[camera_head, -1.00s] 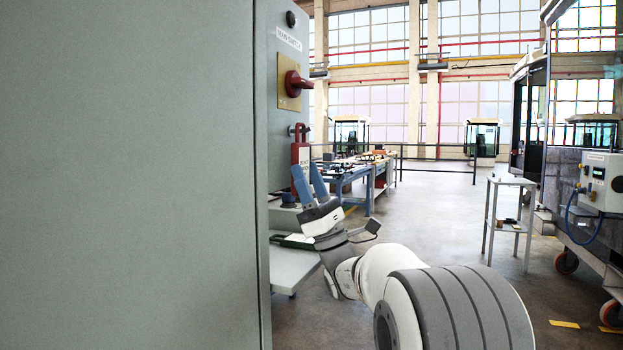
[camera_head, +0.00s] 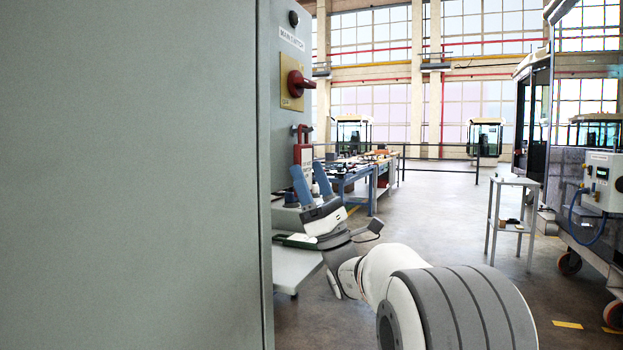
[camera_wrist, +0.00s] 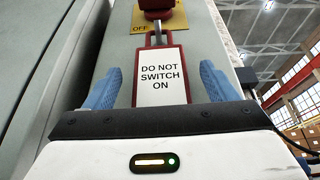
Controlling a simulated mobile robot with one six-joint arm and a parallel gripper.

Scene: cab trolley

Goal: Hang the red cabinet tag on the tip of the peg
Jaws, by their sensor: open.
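The red cabinet tag (camera_head: 303,148) hangs upright on the cabinet's side face, below the red switch. In the wrist view the tag (camera_wrist: 161,78) shows a white label reading "DO NOT SWITCH ON", with the grey peg (camera_wrist: 157,37) at its top. The peg (camera_head: 297,130) also shows in the head view, at the tag's upper loop. My gripper (camera_head: 310,182) is open, its blue fingers pointing up at the tag's lower end. In the wrist view my gripper (camera_wrist: 160,90) has one finger on each side of the tag, with gaps between. The tag's lower edge is hidden behind my gripper.
The red rotary switch (camera_head: 297,84) on its yellow plate sits above the peg. The large grey cabinet (camera_head: 135,180) fills the left. A grey shelf (camera_head: 295,270) juts out below my gripper. Open floor lies to the right, with a small stand (camera_head: 514,184) beyond.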

